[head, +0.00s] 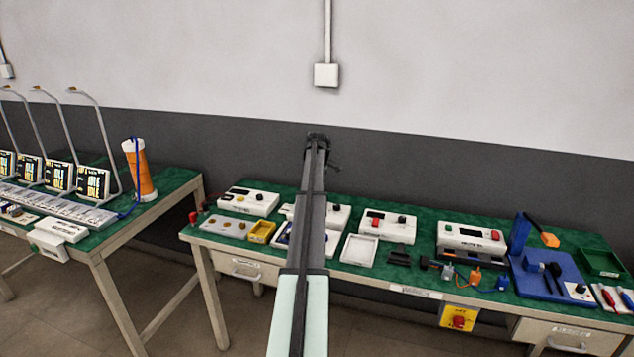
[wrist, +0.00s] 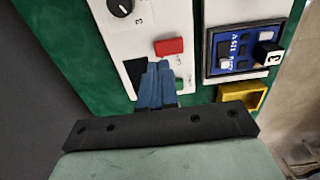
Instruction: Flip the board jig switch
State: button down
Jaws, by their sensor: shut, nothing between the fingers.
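In the wrist view, my gripper (wrist: 155,88) is shut and empty, its blue fingers over a white box (wrist: 150,18) with a red rocker switch (wrist: 169,46) and a black dial. The fingertips appear just beside the red switch; I cannot tell whether they touch. Beside this box is a white-framed jig holding a blue board (wrist: 238,50), with a black part (wrist: 268,52) at its edge. No readable label shows which one is the board jig.
A yellow tray (wrist: 242,95) lies beside the blue-board jig. In the head view, similar white boxes stand left (head: 248,202) and right (head: 388,222) of my arm. A white tray (head: 359,250) and a blue fixture (head: 530,284) are farther right on the green-topped bench.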

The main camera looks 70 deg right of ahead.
jog(key=shift+f, duration=2.55)
jog(key=shift+f, duration=0.2)
jog(key=shift+a, duration=0.1)
jog(key=shift+a+r, duration=0.2)
jog(key=shift+a, duration=0.45)
jog(key=shift+r, duration=0.1)
notch_tip(320, 180, up, 14)
